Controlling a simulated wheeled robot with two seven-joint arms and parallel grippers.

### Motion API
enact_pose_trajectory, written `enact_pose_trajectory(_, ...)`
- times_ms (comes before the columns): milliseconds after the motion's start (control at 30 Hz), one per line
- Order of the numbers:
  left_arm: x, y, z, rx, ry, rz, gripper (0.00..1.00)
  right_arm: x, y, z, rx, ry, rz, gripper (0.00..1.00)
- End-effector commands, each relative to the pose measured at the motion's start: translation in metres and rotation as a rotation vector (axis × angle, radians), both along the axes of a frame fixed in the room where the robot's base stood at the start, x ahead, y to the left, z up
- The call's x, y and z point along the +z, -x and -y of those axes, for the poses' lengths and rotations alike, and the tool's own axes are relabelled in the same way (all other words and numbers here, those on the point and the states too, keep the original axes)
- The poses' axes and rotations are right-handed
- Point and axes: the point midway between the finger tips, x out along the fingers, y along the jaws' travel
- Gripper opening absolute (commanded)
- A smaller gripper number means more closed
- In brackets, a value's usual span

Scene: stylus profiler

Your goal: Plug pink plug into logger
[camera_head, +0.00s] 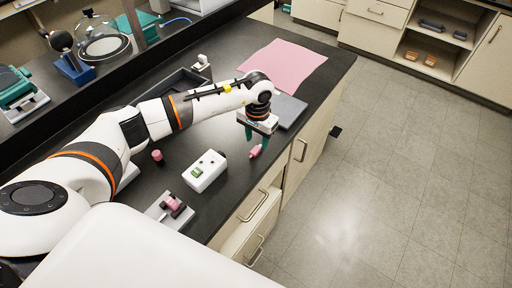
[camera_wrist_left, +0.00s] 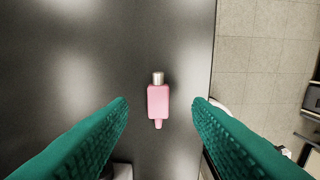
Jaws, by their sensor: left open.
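The pink plug (camera_head: 255,151) lies on the black counter near its front edge. In the left wrist view the plug (camera_wrist_left: 158,101) has a silver metal tip pointing up the picture and a narrow pink tail. My left gripper (camera_head: 249,135) points down just over the plug. Its two teal fingers (camera_wrist_left: 161,101) are open, one on each side of the plug, with clear gaps to it. A white box with a green panel and small dark holes (camera_head: 205,171), apparently the logger, sits on the counter left of the plug. My right gripper is not in view.
A small pink cylinder (camera_head: 157,155) stands left of the white box. A grey plate with a pink and dark part (camera_head: 170,209) lies nearer the front. A grey flat slab (camera_head: 289,112) and pink sheet (camera_head: 284,67) lie beyond the gripper. The counter edge drops to the floor at right.

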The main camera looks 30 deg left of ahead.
Motion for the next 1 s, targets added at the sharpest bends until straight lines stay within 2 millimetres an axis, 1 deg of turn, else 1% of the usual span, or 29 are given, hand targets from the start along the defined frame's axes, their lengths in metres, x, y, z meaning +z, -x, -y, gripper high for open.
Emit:
enact_pose_trajectory(33,-0.003,0.003,0.0,0.003,0.002,-0.007,0.45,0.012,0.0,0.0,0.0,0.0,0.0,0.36)
enact_pose_trajectory(100,-0.013,0.005,-0.002,0.002,0.002,-0.006,0.45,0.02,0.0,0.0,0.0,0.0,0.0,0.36)
enact_pose_trajectory(200,-0.029,0.003,-0.001,0.002,0.003,-0.003,0.45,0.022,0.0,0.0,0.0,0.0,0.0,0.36)
enact_pose_trajectory(300,-0.036,0.003,-0.002,0.001,0.002,-0.001,0.45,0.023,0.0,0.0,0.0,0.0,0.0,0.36)
enact_pose_trajectory(533,-0.038,0.003,-0.002,0.001,0.001,0.001,0.45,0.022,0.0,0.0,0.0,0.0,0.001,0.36)
enact_pose_trajectory(767,-0.038,0.003,-0.002,0.001,0.002,0.0,0.08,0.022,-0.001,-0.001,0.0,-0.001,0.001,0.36)
enact_pose_trajectory(800,-0.038,0.003,-0.002,0.001,0.002,0.0,0.01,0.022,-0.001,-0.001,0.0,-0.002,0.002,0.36)
enact_pose_trajectory(833,-0.038,0.003,-0.002,0.001,0.002,0.0,0.0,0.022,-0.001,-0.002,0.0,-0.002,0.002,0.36)
enact_pose_trajectory(1000,-0.038,0.003,-0.002,0.001,0.002,0.0,0.0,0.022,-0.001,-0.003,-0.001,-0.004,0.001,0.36)
